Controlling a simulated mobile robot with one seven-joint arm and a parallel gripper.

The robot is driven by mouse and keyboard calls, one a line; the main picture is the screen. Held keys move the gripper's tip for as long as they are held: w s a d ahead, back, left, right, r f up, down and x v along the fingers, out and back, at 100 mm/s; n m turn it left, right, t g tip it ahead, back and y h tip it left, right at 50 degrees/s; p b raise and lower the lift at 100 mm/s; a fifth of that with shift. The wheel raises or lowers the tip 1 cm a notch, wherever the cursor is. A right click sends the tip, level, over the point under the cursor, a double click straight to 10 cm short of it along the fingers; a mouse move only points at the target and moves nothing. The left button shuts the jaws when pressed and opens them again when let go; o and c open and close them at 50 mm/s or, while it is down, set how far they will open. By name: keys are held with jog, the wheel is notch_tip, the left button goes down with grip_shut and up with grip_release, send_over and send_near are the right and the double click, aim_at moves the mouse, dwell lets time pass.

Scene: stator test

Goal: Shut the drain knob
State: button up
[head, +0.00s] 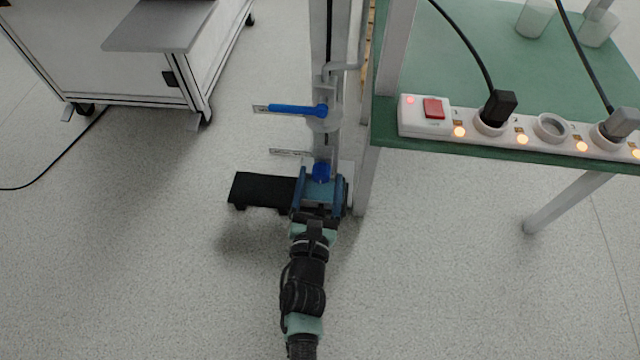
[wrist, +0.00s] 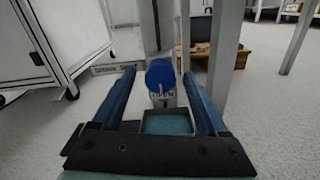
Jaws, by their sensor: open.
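A blue lever handle (head: 295,109) lies level on the grey upright post, pointing left in the head view. Lower on the post is a blue rounded knob (head: 321,172). I cannot tell which is the drain knob. My gripper (head: 320,176) is open, facing the post at the lower knob's height. In the wrist view the knob appears between the fingers, with gaps on both sides. Contact is not visible.
A green-topped table (head: 470,60) with a power strip (head: 535,131) stands to the right, its leg close to the post. A white cabinet (head: 120,60) is at upper left. A black plate (head: 262,190) sits low beside my gripper.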

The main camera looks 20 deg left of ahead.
jog(key=shift+w, duration=0.1)
grip_shut()
dwell(0.3)
jog(key=shift+m, duration=0.3)
jog(key=m, duration=0.3)
jog(key=shift+m, duration=0.4)
jog(key=m, duration=0.8)
jog(key=shift+m, duration=2.7)
